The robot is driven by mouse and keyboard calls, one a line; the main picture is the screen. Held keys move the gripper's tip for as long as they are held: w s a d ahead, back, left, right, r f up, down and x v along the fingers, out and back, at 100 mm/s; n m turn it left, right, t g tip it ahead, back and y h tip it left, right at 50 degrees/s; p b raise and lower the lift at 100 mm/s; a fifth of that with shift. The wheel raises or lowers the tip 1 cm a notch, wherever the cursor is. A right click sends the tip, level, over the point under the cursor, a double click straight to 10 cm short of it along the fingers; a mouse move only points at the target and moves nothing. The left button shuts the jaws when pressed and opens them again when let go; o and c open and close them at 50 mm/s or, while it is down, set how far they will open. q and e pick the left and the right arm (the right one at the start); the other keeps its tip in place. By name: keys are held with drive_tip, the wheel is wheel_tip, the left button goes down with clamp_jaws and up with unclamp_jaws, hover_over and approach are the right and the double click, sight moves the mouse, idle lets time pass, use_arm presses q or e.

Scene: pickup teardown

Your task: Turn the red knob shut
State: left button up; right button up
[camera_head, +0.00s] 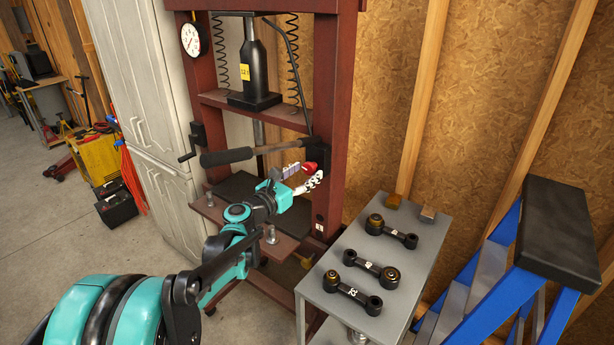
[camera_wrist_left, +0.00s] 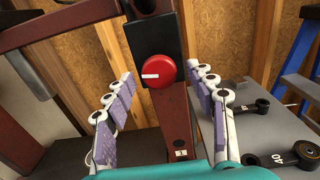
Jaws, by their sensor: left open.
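The red knob (camera_wrist_left: 159,72) sits on a black box (camera_wrist_left: 152,38) on the press's dark red upright. In the left wrist view its white mark points left, roughly level. In the head view the knob (camera_head: 309,167) shows just beyond my left gripper (camera_head: 303,178). My left gripper, which also shows in the left wrist view (camera_wrist_left: 155,88), is open, with one finger on each side of the knob. I see a gap between each finger and the knob, and the gripper holds nothing. My right gripper is in neither view.
The press (camera_head: 330,95) has a black jack (camera_head: 255,65) and a pump handle (camera_head: 226,156) to the left of the knob. A grey cart (camera_head: 411,263) with several black link arms stands at right. A blue step stool (camera_head: 497,290) is beyond it. Grey cabinets (camera_head: 150,100) stand at left.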

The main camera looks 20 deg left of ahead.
use_arm(q)
drive_tip(key=shift+w+d, duration=0.15)
drive_tip(key=shift+w, duration=0.4)
drive_tip(key=c, duration=1.2)
drive_tip(key=shift+o, duration=0.2)
drive_tip(key=shift+m, duration=0.3)
drive_tip(key=m+p, duration=0.1)
drive_tip(key=m, duration=0.1)
drive_tip(key=shift+r+m, duration=0.1)
drive_tip(key=shift+m, duration=0.2)
drive_tip(key=m+p, duration=0.1)
drive_tip(key=m, duration=0.3)
drive_tip(key=shift+m, duration=0.3)
drive_tip(key=m, duration=0.4)
drive_tip(key=shift+p, duration=0.3)
drive_tip(key=shift+m, duration=1.8)
